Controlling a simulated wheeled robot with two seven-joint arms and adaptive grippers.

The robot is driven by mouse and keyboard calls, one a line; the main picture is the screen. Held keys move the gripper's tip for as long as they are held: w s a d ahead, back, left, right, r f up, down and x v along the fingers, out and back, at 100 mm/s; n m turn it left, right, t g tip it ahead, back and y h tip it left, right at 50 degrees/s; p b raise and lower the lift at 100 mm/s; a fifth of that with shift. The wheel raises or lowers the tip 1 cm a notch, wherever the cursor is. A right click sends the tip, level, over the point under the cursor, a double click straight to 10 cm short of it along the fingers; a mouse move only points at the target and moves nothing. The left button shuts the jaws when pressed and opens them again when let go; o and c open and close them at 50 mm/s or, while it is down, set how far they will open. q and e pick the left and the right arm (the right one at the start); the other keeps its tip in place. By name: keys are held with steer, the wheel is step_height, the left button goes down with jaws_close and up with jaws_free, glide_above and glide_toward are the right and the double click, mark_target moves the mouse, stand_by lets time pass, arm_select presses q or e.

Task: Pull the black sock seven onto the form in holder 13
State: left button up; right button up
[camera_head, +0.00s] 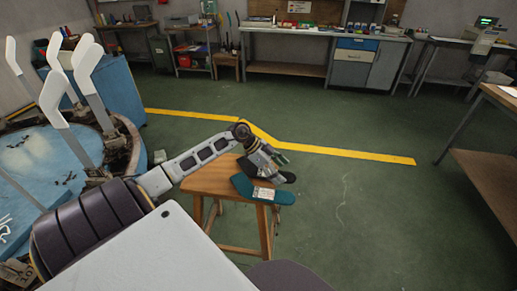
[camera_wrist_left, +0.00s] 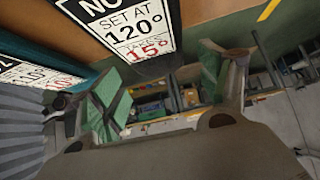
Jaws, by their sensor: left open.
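A black sock (camera_head: 288,177) lies on the wooden stool (camera_head: 212,180), partly hidden behind a teal sock (camera_head: 243,186) and my left gripper. The teal sock bears a white label. My left gripper (camera_head: 275,156) is at the stool's far right side, just above the black sock. In the left wrist view its green-padded fingers (camera_wrist_left: 160,92) are apart, with nothing visible between them. A black labelled piece (camera_wrist_left: 152,66), seemingly the black sock, is close at the top there. Several white forms (camera_head: 53,93) stand upright at the left; I cannot read holder numbers. My right gripper is out of view.
The forms stand around a round blue-topped table (camera_head: 40,160). A workbench (camera_head: 300,33) and a shelf (camera_head: 190,50) line the back wall. A wooden table (camera_head: 490,185) is at the right. The green floor between is clear, with a yellow line (camera_head: 330,151).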

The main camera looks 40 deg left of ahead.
mark_target(262, 173)
arm_select(q)
steer(key=shift+s+a+r, duration=0.3)
steer(key=shift+a+r, duration=0.05)
steer(key=shift+r, duration=0.1)
steer(key=shift+s+a+r+p, duration=0.2)
steer(key=shift+r+p, duration=0.1)
steer(key=shift+s+a+r, duration=0.3)
steer(key=shift+a+r, duration=0.05)
steer(key=shift+r, duration=0.15)
steer(key=p+v, duration=0.1)
steer(key=v, duration=0.5)
steer(key=shift+s+a+r+p, duration=0.1)
steer(key=shift+a+r+p, duration=0.05)
steer(key=shift+p, duration=0.25)
steer(key=shift+v, duration=0.95)
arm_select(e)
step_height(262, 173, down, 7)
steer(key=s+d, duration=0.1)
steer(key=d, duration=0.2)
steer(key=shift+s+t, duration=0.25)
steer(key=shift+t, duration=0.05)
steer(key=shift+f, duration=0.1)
